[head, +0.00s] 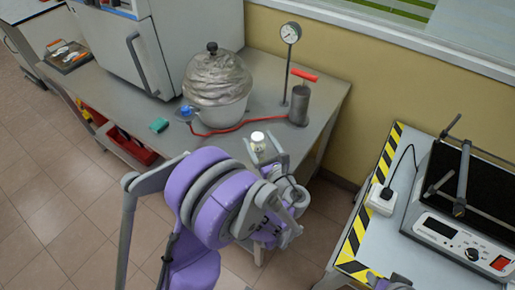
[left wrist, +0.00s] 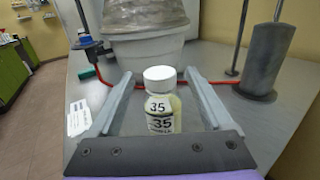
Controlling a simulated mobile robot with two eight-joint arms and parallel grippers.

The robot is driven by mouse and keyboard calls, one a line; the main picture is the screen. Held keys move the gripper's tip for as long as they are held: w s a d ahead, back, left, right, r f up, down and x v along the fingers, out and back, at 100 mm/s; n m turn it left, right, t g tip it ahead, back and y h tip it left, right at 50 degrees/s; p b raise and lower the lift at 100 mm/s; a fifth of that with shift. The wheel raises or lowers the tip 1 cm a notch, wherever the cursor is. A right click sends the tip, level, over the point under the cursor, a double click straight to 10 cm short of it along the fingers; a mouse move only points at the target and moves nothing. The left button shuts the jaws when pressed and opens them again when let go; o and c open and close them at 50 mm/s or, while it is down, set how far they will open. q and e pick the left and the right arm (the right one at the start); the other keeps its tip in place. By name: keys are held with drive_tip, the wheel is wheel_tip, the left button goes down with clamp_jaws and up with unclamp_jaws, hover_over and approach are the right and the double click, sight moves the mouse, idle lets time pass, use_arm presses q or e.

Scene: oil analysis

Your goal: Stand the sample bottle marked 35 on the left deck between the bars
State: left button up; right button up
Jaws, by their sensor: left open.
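The sample bottle (left wrist: 161,100) has a white cap and a label reading 35. It stands upright on the grey table in the left wrist view and also shows in the head view (head: 258,141). My left gripper (left wrist: 158,85) is open, with one finger on each side of the bottle and a gap visible beside it. It also shows in the head view (head: 264,149) at the table's front edge. The shaker with black decks and bars (head: 462,178) is at the right of the head view. A small part of my right arm may show at the bottom edge; its gripper fingers are not visible.
A foil-covered white pot (head: 218,98) stands behind the bottle. A red hose (head: 228,130) runs to a grey cylinder pump (head: 299,104) with a red handle. A gauge on a pole (head: 289,40) stands behind. A white socket box (head: 382,200) lies beside the shaker. A floor gap separates the tables.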

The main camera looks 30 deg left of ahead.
use_arm(q)
drive_tip(key=shift+x, duration=0.8)
clamp_jaws()
idle(0.8)
